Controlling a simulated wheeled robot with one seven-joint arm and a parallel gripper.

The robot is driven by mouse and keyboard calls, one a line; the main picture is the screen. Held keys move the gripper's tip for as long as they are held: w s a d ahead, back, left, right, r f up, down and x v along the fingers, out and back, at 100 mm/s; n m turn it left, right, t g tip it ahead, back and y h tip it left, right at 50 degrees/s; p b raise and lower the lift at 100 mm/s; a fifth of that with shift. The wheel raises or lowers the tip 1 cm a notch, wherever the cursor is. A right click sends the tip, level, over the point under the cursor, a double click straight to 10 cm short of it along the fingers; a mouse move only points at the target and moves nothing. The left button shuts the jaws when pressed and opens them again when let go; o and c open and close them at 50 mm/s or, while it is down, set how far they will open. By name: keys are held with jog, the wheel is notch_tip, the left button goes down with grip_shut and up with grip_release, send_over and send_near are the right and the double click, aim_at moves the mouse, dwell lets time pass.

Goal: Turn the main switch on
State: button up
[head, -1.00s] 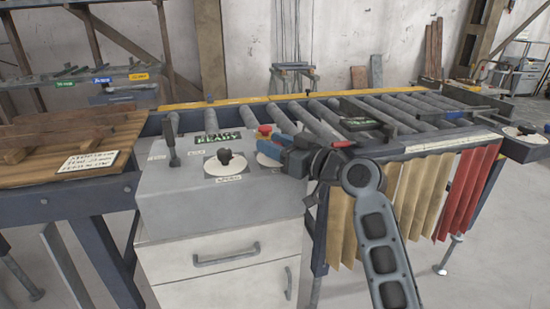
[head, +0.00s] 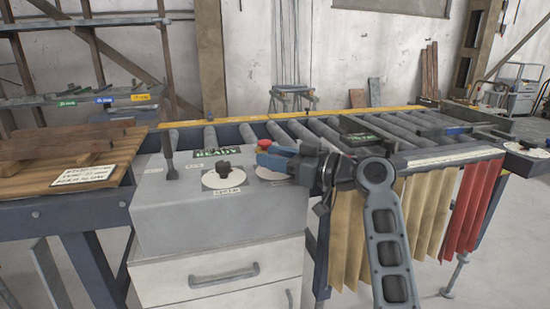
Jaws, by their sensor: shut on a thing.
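The grey control box (head: 165,215) stands in front of the roller conveyor. On its top, a white round dial plate with a black knob (head: 223,168) is uncovered. A second white dial plate (head: 268,174) lies to its right, partly hidden under my gripper. My gripper (head: 268,158), with blue fingers, reaches in from the right over this second plate. It is shut on the knob there, which the fingers hide. Which way that knob points cannot be seen. The labels are too small to read surely.
A red button (head: 264,144) sits just behind my gripper. A dark upright lever (head: 168,145) stands at the box's left. A display (head: 215,152) shows green text. A wooden board (head: 60,170) is at left; tan and red strips (head: 425,205) hang at right.

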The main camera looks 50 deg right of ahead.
jog(key=o, duration=0.9)
jog(key=shift+o, duration=0.2)
jog(key=b+v, duration=0.1)
jog(key=v, duration=0.6)
jog(key=shift+s, duration=0.45)
